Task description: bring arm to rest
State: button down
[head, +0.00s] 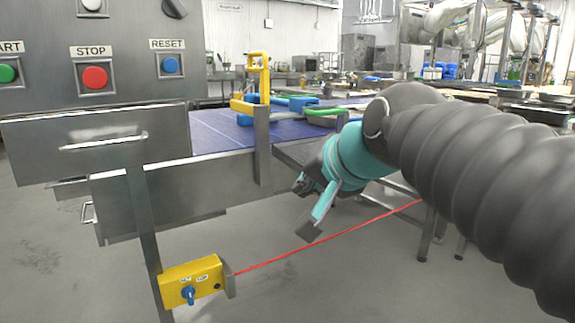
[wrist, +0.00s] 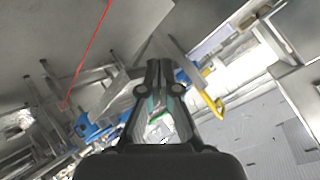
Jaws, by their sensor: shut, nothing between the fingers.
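My gripper (head: 306,208) hangs in free air in front of the conveyor in the head view, pointing down and to the left. Its teal wrist joins my ribbed dark arm at the right. In the wrist view the gripper (wrist: 155,66) has its fingers together, with nothing between them. It touches nothing that I can see.
A blue conveyor (head: 215,138) with a yellow guide (head: 262,75) runs behind the gripper. A control panel (head: 120,60) with START, STOP and RESET buttons stands at left. A red cord (head: 330,238) stretches from a yellow switch box (head: 190,284). The floor below is clear.

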jog(key=s+d+f+n+g+h, duration=0.1)
jog(key=s+d+f, duration=0.3)
jog(key=f, duration=0.3)
jog(key=s+d+f+n+g+h, duration=0.1)
jog(key=s+d+f, duration=0.3)
jog(key=f, duration=0.4)
jog(key=s+d+f+n+g+h+p, duration=0.1)
jog(key=s+d+f+g+h, duration=0.1)
jog(key=s+d+f, duration=0.3)
notch_tip(320, 180, down, 3)
jog(key=shift+s+f+n+h, duration=0.2)
jog(key=shift+s+n+h, duration=0.2)
jog(key=shift+s, duration=0.45)
jog(key=shift+a, duration=0.1)
